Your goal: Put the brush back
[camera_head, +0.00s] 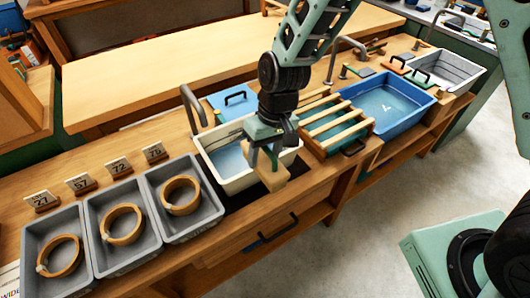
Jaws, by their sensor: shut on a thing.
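My gripper (265,157) points down over the front right part of a white basin (213,174) in the bench. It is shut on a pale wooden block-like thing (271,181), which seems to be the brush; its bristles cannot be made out. The brush hangs at the basin's front edge, and I cannot tell whether it touches the rim. My gripper and wrist hide part of the basin and the top of the brush.
Three grey trays (28,255) with wooden rings and number cards stand left. A slatted wooden rack (328,119), a blue basin (431,101) and a grey basin (476,74) lie right. A tap (187,103) rises behind the white basin. Bare wood (250,212) lies in front.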

